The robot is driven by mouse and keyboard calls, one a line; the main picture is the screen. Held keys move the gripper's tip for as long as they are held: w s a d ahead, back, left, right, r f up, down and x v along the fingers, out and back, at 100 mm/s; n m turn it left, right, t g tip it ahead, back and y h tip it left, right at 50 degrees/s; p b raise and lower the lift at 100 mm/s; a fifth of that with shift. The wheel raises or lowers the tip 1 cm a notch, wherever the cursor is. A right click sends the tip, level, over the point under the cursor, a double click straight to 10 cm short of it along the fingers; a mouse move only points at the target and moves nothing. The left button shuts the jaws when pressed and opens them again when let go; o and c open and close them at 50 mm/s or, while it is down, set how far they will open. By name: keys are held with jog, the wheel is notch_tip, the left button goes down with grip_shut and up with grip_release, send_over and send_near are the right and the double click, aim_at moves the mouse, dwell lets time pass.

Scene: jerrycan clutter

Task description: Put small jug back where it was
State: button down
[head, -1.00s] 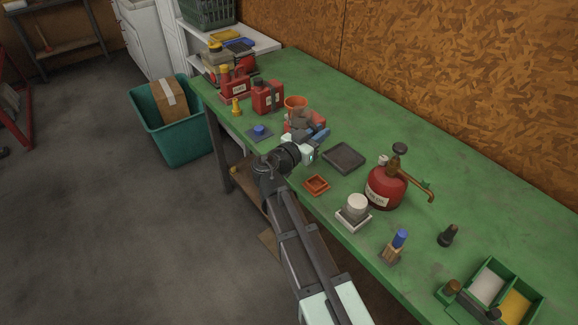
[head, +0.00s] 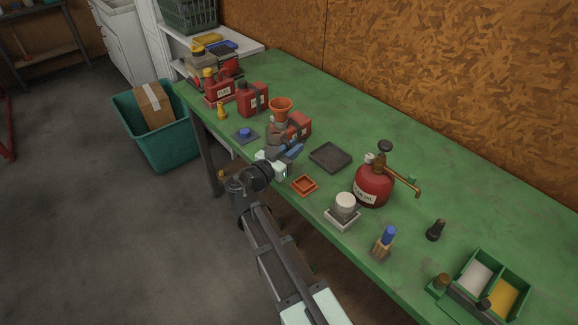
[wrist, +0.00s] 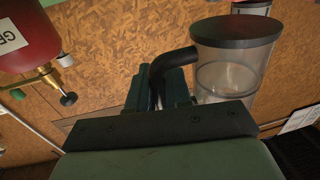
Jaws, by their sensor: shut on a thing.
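The small jug (wrist: 233,62) is a clear, see-through vessel with a dark rim or lid and a black handle. It fills the upper right of the wrist view and looks roughly upright. My gripper (wrist: 163,88) is shut on its black handle. In the head view my gripper (head: 284,157) is over the front part of the green bench, and the greyish jug (head: 274,132) shows just beyond it, partly hidden. I cannot tell whether the jug's base touches the bench.
An orange funnel (head: 281,105) and a red can (head: 299,125) stand close behind the jug. A dark mat with a blue cap (head: 245,133) lies left. A flat dark tray (head: 330,157), an orange dish (head: 304,185) and a red oil can (head: 373,187) are right.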

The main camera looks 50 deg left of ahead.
jog(key=shift+f, duration=3.4)
jog(key=shift+f, duration=0.15)
jog(key=c, duration=1.1)
grip_release()
jog(key=shift+o, duration=0.2)
jog(key=shift+f, duration=0.1)
jog(key=s+d, duration=0.2)
jog(key=s, duration=1.1)
jog(key=shift+s, duration=0.35)
